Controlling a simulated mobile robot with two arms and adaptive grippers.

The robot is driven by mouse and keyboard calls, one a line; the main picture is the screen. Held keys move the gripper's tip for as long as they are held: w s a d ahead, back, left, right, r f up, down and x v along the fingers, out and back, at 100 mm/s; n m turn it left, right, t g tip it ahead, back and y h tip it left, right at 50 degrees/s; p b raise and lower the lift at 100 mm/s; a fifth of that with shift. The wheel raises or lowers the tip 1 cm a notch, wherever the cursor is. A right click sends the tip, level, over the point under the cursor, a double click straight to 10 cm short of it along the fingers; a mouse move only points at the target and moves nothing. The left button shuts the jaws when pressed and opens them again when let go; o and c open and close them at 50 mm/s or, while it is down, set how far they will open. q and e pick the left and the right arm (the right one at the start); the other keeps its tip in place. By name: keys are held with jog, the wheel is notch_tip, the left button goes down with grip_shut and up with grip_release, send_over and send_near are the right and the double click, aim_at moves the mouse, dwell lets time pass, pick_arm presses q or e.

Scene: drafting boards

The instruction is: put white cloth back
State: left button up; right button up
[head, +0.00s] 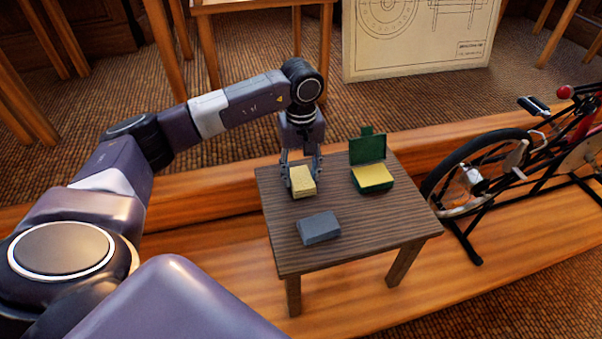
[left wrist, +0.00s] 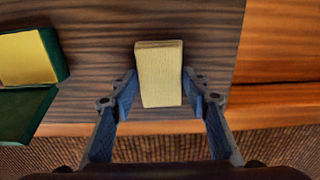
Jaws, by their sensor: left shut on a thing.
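The white cloth (head: 303,187) looks like a small cream-coloured folded block. My left gripper (head: 302,172) points down over the far left part of the small dark wooden table and is shut on this cloth. In the left wrist view the cloth (left wrist: 159,75) sits between the two fingertips (left wrist: 160,92). I cannot tell whether it touches the tabletop. A green box (head: 374,186) stands open on the table to the right, its lid upright at the back and a yellow block (head: 373,176) inside. My right gripper is out of view.
A grey-blue block (head: 319,228) lies on the table (head: 375,228) in front of the cloth. The table's right front part is bare. A bicycle (head: 500,175) on a stand is close to the right. A large drawing board (head: 415,40) stands behind.

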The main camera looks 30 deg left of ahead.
aim_at(301, 177)
pick_arm(q)
jog(key=shift+f, duration=0.15)
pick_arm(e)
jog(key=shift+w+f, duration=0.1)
pick_arm(q)
jog(key=o, duration=1)
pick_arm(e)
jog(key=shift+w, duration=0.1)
pick_arm(q)
jog(key=shift+r, duration=0.2)
notch_tip(301, 177, up, 8)
jog(key=shift+r+p, duration=0.1)
jog(key=shift+p, duration=0.75)
notch_tip(301, 177, up, 4)
jog(key=shift+f+p, duration=0.1)
jog(key=shift+p, duration=0.2)
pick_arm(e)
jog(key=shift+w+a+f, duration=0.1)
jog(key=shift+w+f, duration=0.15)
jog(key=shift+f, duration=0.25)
